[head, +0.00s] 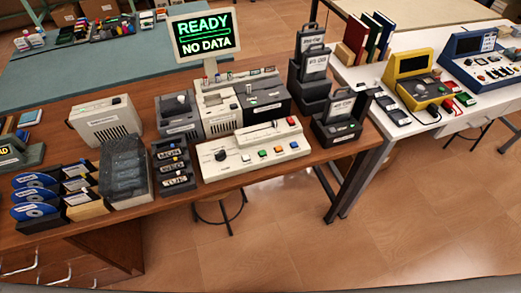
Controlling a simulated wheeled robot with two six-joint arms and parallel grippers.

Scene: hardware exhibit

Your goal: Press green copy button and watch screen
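A white control panel (255,165) lies on the brown wooden table, with a black knob (220,155) at its left. The screen (207,35) stands upright behind the panel, tilted, and reads "READY" in green above "NO DATA" in white. Neither of my grippers is in view.
White and grey machines (222,110) stand behind the panel. Black labelled holders (173,165) are at its left, and a dark device (338,122) is at its right. A white table (415,40) with yellow and blue devices stands to the right. The air above the panel is clear.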

